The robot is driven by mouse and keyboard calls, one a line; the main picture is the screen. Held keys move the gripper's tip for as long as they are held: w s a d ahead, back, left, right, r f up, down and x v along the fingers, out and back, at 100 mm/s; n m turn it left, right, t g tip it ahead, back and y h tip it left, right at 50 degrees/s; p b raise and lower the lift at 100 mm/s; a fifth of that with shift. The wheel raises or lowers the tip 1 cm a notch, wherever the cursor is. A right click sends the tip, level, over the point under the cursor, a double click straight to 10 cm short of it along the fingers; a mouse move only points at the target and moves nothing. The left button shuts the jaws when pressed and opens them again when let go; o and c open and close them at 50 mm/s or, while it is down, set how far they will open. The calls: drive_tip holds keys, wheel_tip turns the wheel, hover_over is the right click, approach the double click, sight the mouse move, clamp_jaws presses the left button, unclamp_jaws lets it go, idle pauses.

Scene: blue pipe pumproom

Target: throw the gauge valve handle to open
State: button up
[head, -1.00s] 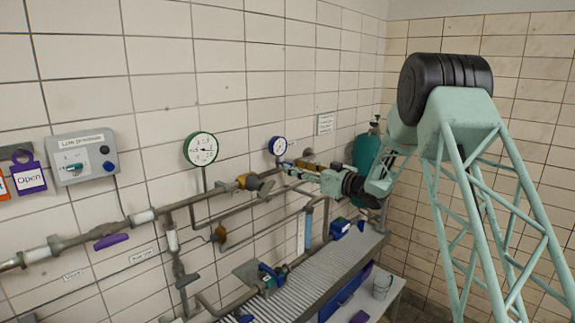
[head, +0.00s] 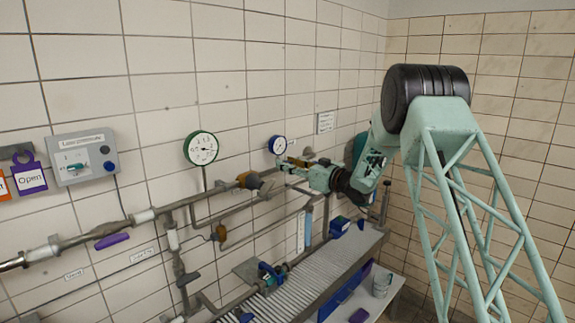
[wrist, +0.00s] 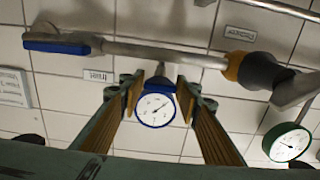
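My gripper (head: 287,164) is at the wall beside the blue-rimmed gauge (head: 277,145). In the wrist view, which appears upside down, my gripper (wrist: 160,82) is open, with one padded finger on each side of that gauge (wrist: 157,108) and its short stem (wrist: 160,84). I cannot tell whether the fingers touch it. A blue lever handle (wrist: 62,46) sits at the left on the same pipe (wrist: 165,52). An orange-collared valve with a dark grey body (wrist: 258,70) is at the right.
A green-rimmed gauge (head: 201,148) is left of my gripper. A grey control box (head: 82,157) and a purple "Open" tag (head: 30,178) hang at the far left. A ribbed bench top (head: 305,283) lies below. A teal cylinder (head: 360,146) stands partly hidden behind my arm.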

drive_tip(key=c, duration=0.5)
drive_tip(key=shift+o, duration=0.2)
drive_tip(key=shift+f+n+b, duration=0.15)
drive_tip(key=shift+n+b, duration=0.65)
drive_tip(key=shift+b, duration=0.6)
drive_tip(key=n+b, duration=0.2)
drive_tip(key=b, duration=0.2)
drive_tip(key=shift+n, duration=0.4)
drive_tip(key=n+b, duration=0.4)
drive_tip(key=b, duration=0.2)
drive_tip(key=shift+f+n+b, duration=0.1)
drive_tip(key=shift+n+b, duration=0.25)
drive_tip(key=shift+n, duration=0.05)
drive_tip(key=n+b, duration=0.4)
drive_tip(key=b, duration=0.1)
drive_tip(key=shift+s+n+b, duration=0.1)
drive_tip(key=shift+n+b, duration=0.2)
drive_tip(key=shift+b, duration=0.1)
drive_tip(key=n+b, duration=0.3)
drive_tip(key=shift+n+b, duration=0.6)
drive_tip(key=shift+b, duration=0.15)
